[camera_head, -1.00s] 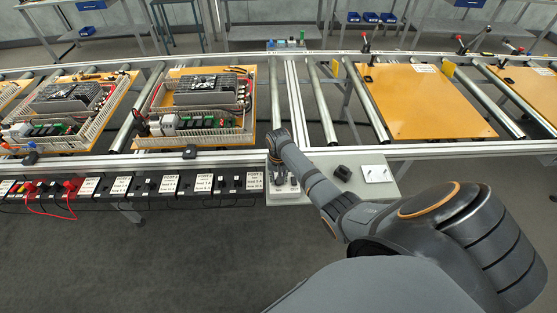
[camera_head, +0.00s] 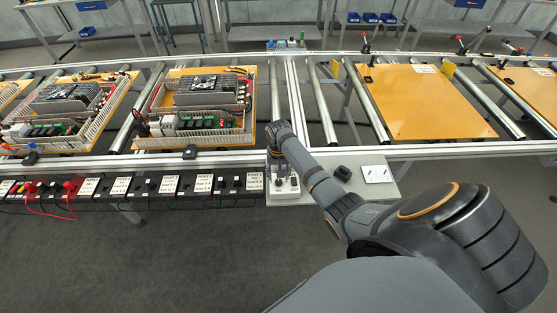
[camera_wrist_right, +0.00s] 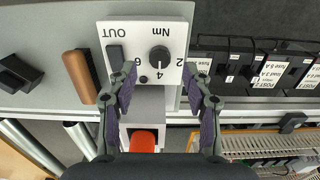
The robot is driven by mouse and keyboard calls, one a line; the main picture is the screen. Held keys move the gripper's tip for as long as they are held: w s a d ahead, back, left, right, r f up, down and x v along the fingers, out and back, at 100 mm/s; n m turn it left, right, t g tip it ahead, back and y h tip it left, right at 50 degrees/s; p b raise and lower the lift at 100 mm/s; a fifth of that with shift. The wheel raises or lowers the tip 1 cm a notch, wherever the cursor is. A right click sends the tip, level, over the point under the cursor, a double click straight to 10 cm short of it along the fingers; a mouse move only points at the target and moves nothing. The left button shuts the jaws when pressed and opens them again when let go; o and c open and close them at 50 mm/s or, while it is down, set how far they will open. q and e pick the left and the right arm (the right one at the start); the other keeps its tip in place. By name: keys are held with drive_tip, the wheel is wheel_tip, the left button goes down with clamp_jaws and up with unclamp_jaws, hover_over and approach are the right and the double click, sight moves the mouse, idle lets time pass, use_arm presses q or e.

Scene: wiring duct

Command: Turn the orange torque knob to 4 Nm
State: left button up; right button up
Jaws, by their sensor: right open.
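A white box (camera_wrist_right: 176,30) with "Nm", "OUT" and the numbers 2, 4 and 6 shows upside down in the right wrist view. Its round knob (camera_wrist_right: 160,57) looks black, not orange; the 4 is printed just below it. I cannot tell which number it points to. My right gripper (camera_wrist_right: 158,70) is open and empty, its fingers on either side of the knob, apart from it. In the head view the white box (camera_head: 284,191) sits at the rail's front edge, partly hidden by my right wrist. My left gripper is not in view.
A row of black labelled fuse bins (camera_head: 145,187) runs left of the box. A black block (camera_head: 342,173) and white card (camera_head: 377,174) lie to the right.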

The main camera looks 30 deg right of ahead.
sight(278, 182)
wheel_tip(278, 182, up, 8)
drive_tip(key=shift+s, duration=0.1)
idle(0.5)
